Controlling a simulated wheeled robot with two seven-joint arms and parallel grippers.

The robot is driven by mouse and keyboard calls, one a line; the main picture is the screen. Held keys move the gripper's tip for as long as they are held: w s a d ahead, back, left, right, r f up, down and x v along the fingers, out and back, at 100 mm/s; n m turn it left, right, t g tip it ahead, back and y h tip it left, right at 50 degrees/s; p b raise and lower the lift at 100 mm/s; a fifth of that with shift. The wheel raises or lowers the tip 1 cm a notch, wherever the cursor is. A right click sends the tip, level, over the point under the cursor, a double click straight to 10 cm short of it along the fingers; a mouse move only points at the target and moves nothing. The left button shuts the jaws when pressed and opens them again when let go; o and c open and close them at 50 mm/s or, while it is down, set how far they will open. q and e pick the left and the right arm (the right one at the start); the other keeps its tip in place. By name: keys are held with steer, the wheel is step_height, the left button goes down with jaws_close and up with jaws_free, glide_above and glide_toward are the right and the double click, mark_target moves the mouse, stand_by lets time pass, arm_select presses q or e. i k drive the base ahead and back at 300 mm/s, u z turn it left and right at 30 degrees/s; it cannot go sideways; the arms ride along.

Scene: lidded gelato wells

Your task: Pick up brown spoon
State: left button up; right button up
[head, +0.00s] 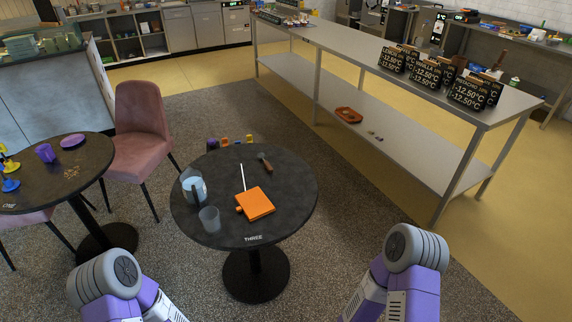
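A small brown utensil (266,163), which looks like the brown spoon, lies on the round dark table (290,205) near its back edge. It has a brown handle and a darker, greyish end toward the upper left; its exact shape is too small to make out. Only parts of my two arms show, at the bottom left and bottom right, in front of the table and apart from it. Neither gripper's fingers are in view.
An orange flat block (255,203), a thin white stick (242,177), a clear pitcher (194,188) and a grey cup (209,219) share the table. A pink chair (142,125) stands left. A long metal counter (400,160) runs behind, with an orange tray (348,115) on its lower shelf.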

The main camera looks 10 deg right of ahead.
mark_target(261, 156)
steer(key=z, duration=1.7)
steer(key=i, duration=2.65)
steer(key=u, duration=4.1)
